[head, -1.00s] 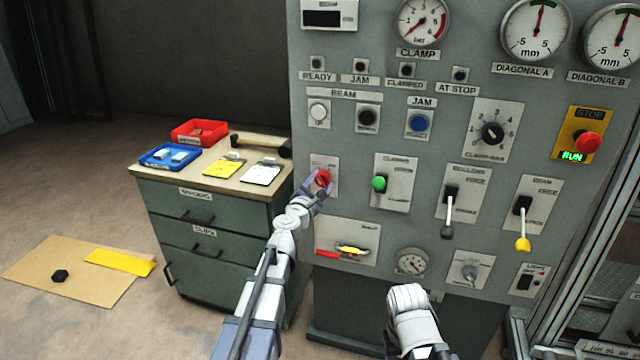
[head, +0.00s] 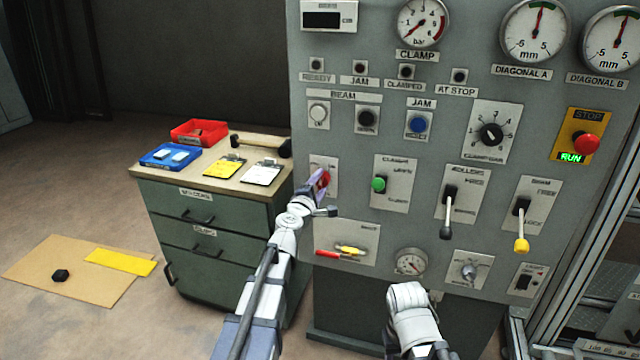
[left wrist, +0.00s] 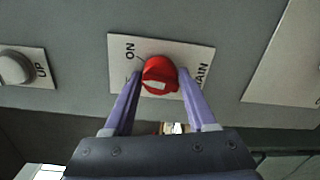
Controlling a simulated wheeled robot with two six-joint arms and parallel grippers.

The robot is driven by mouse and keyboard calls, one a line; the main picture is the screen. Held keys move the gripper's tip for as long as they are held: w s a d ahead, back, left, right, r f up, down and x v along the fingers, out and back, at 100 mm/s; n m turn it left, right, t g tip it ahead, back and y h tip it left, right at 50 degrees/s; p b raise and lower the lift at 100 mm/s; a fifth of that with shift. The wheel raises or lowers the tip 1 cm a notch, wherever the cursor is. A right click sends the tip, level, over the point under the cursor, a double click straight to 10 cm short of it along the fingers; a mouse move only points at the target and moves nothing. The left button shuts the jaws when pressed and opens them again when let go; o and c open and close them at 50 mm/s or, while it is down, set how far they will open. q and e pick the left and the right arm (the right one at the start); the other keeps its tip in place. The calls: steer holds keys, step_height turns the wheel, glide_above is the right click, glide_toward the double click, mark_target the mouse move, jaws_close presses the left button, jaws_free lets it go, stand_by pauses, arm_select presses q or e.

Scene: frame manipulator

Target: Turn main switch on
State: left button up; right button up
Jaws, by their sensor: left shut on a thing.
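The main switch is a red rotary knob (head: 324,178) on a white plate at the lower left of the grey panel. In the left wrist view the red knob (left wrist: 160,75) has a pale mark on its lower part. The plate (left wrist: 120,45) reads ON to the knob's left and MAIN to its right, the latter partly hidden. My left gripper (head: 318,183) is shut on the knob, with one purple finger on each side of it (left wrist: 160,92). My right arm shows at the bottom centre, but its fingers are not visible.
A green knob (head: 379,184) sits just right of the main switch. A drawer cabinet (head: 200,222) with trays stands left of the panel. Levers and a red stop button (head: 586,145) are farther right.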

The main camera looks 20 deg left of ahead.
arm_select(q)
steer(key=shift+m+y, duration=0.3)
steer(key=shift+m, duration=1.7)
steer(key=shift+w, duration=0.1)
steer(key=o, duration=1.3)
steer(key=shift+o, duration=0.2)
steer(key=s, duration=0.8)
steer(key=shift+a+r+p, duration=0.2)
steer(key=shift+a+p, duration=0.05)
steer(key=shift+p, duration=0.05)
